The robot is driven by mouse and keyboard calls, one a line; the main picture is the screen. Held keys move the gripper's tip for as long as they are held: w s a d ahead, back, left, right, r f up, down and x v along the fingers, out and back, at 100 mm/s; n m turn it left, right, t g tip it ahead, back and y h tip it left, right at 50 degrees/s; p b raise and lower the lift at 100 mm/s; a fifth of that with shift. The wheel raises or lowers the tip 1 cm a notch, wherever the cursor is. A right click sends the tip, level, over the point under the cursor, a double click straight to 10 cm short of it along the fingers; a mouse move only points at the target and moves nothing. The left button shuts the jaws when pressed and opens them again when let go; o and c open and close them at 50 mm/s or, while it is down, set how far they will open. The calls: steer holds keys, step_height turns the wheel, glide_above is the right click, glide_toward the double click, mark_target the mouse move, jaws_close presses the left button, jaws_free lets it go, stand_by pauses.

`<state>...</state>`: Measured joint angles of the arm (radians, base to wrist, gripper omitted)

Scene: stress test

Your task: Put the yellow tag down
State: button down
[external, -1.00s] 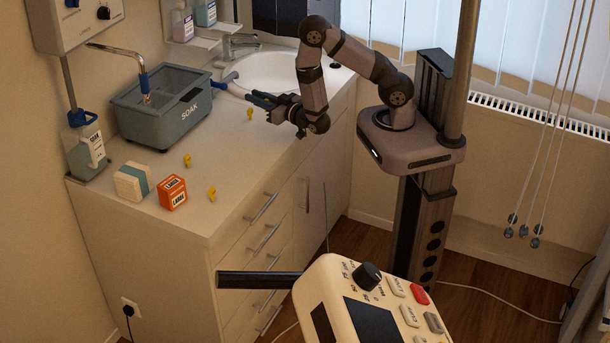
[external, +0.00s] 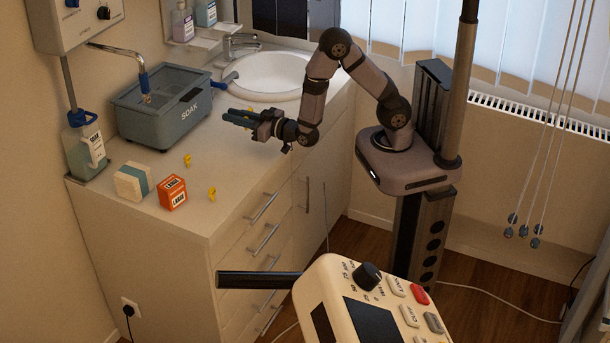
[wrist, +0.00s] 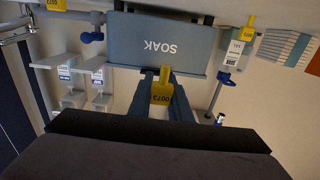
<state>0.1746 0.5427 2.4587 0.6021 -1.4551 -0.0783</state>
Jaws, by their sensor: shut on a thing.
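My gripper (external: 238,117) is low over the counter, right of the SOAK basin, with its fingers pointing left. In the wrist view, which looks upside down, a yellow tag (wrist: 162,97) marked with dark digits sits between the two dark fingers, and my gripper is shut on it. In the external view this tag is mostly hidden by the fingers; whether it touches the counter I cannot tell. Two other yellow tags stand on the counter, one farther back (external: 187,160) and one nearer the front edge (external: 212,194).
The grey-blue SOAK basin (external: 190,112) stands left of my gripper. A round sink (external: 265,88) is behind it. An orange box (external: 173,193), a white and teal box (external: 131,183) and a bottle (external: 85,145) are at the left. The counter between gripper and front tag is clear.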

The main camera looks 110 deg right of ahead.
steer(key=w+a+r+n+t+y+b, duration=0.1)
steer(key=w+a+r+n+t+y, duration=0.15)
steer(key=w+a+r, duration=0.4)
steer(key=w+a+r+n+t+y+b, duration=0.1)
steer(key=w+a+r+n+y+b, duration=0.2)
steer(key=w, duration=0.6)
steer(key=w+a+r+n+t+y, duration=0.1)
steer(key=w+a+r+n+y, duration=0.1)
steer(key=w+a+r+y, duration=0.45)
steer(key=n, duration=0.1)
glide_above(157, 185)
step_height(157, 185, down, 5)
steer(key=shift+t+y, duration=0.25)
steer(key=shift+y, duration=0.05)
steer(key=shift+f+p, duration=0.9)
steer(key=shift+f, duration=4.85)
steer(key=shift+f, duration=0.15)
steer(key=c, duration=1.6)
jaws_free()
steer(key=shift+w, duration=0.1)
steer(key=shift+c, duration=0.2)
